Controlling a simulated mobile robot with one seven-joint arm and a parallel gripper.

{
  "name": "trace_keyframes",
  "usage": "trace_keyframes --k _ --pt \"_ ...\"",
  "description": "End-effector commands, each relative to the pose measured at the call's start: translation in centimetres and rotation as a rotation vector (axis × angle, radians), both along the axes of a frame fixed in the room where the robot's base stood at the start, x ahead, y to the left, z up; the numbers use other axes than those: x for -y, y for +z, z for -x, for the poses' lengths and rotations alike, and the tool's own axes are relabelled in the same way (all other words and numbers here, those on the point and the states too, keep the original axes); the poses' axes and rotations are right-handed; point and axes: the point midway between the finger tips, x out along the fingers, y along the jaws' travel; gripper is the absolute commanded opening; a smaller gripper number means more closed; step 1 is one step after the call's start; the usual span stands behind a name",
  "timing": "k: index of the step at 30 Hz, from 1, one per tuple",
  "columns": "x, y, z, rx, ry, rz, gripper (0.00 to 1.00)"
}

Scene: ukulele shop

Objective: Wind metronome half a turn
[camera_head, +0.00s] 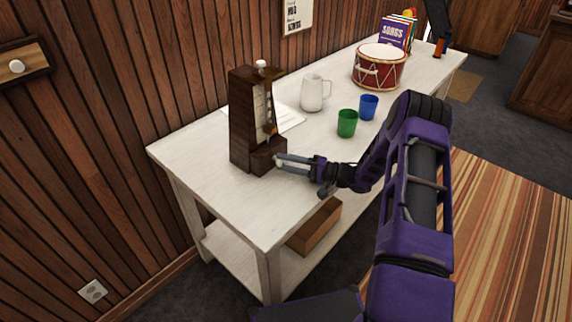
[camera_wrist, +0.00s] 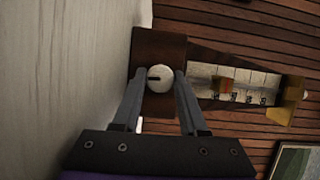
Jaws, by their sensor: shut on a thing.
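The metronome (camera_head: 247,120) is a tall dark wooden case standing upright on the near left part of the white table. Its pale winding knob (camera_wrist: 160,78) is round with a dark mark, on the low block of the case. My gripper (camera_head: 279,162) reaches in from the right at that block. In the wrist view, my gripper's two fingers (camera_wrist: 160,82) lie on either side of the knob and are shut on it. The metronome's scale and brass-coloured weight (camera_wrist: 223,85) show beside the knob. In the head view the fingers mostly hide the knob.
The white table (camera_head: 215,200) also holds a white jug (camera_head: 312,93), a green cup (camera_head: 347,123), a blue cup (camera_head: 369,107), a red drum (camera_head: 379,68) and songbooks (camera_head: 394,35). A paper sheet (camera_head: 290,118) lies behind the metronome. The table's near left corner is clear.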

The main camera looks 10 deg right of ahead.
Motion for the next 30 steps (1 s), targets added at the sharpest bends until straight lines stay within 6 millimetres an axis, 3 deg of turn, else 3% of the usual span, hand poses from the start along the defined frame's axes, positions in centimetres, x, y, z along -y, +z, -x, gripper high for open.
trace_keyframes --k 18,19,21,23,30 --pt "0.03 0.00 -0.05 -0.024 -0.002 -0.032 0.00" --pt "0.03 0.00 -0.05 -0.023 -0.002 -0.032 0.47" --pt "0.03 0.00 -0.05 -0.023 -0.002 -0.032 0.60" --pt "0.03 0.00 -0.04 -0.023 -0.001 -0.032 0.71" --pt "0.02 -0.01 -0.03 -0.023 -0.001 -0.032 0.71"
